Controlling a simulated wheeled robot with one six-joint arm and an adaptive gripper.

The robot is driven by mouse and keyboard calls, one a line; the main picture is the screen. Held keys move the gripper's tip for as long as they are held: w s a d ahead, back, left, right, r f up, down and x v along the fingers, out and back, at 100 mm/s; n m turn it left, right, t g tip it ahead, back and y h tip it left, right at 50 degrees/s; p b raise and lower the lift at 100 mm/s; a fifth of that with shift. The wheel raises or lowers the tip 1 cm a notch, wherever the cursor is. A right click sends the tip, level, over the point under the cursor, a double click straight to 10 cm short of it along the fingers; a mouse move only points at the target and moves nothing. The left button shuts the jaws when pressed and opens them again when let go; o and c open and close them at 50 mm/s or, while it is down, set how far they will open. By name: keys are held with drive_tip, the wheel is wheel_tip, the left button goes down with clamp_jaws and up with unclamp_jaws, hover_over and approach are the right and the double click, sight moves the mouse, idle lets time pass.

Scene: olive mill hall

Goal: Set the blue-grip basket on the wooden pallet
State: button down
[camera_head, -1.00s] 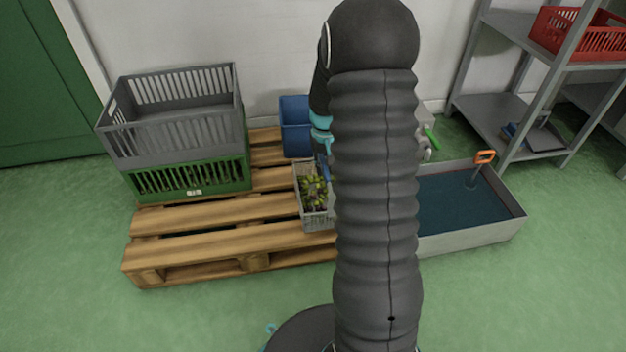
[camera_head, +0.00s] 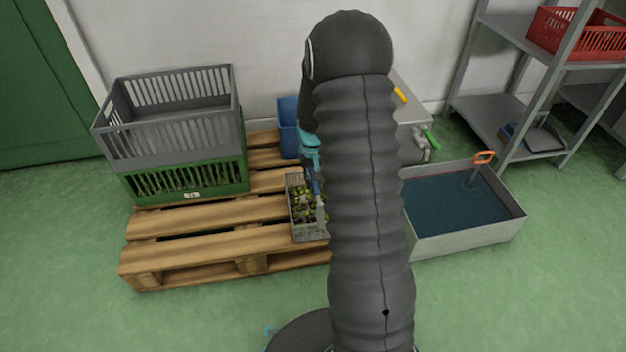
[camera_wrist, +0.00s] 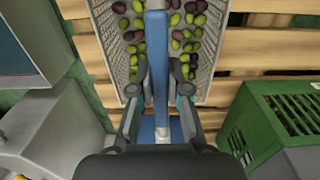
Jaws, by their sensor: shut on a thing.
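The blue-grip basket (camera_head: 309,230) is a light grey wire basket with green and dark olives in it. In the head view it is over the front middle of the wooden pallet (camera_head: 195,247), partly hidden behind my arm. In the wrist view the basket (camera_wrist: 210,73) lies right below my gripper (camera_wrist: 161,92), whose fingers are shut on its blue grip (camera_wrist: 161,75). Pallet slats (camera_wrist: 265,48) show close beneath the basket in that view. I cannot tell whether its bottom touches them.
A grey crate (camera_head: 175,135) stacked on a green olive crate (camera_head: 150,187) stands on the pallet's left. A blue bin (camera_head: 288,128) is behind the basket. A grey trough of dark liquid (camera_head: 475,238) is on the right, near a shelf rack (camera_head: 490,115) holding a red crate (camera_head: 560,32).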

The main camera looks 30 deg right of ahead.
drive_tip(key=shift+f, duration=0.15)
drive_tip(key=c, duration=1.1)
unclamp_jaws()
drive_tip(key=shift+c, duration=0.2)
wheel_tip(320, 180, up, 12)
drive_tip(key=r+p, duration=0.1)
drive_tip(key=p, duration=0.1)
drive_tip(key=s+a+r+n+t, duration=0.1)
drive_tip(key=s+a+r, duration=0.4)
drive_tip(key=r, duration=0.2)
drive_tip(key=s+a+r+t, duration=0.2)
drive_tip(key=s+a+r, duration=0.2)
drive_tip(key=s+r, duration=0.15)
drive_tip(key=s+a+r+n+t, duration=0.1)
drive_tip(key=s+a+r, duration=0.1)
drive_tip(key=s, duration=0.6)
drive_tip(key=s+a+r+n+t, duration=0.1)
drive_tip(key=s+a+r, duration=0.1)
drive_tip(key=s+a, duration=0.3)
drive_tip(key=s, duration=0.3)
drive_tip(key=shift+s+r+t, duration=0.3)
drive_tip(key=shift+s+r, duration=0.05)
drive_tip(key=shift+a, duration=0.1)
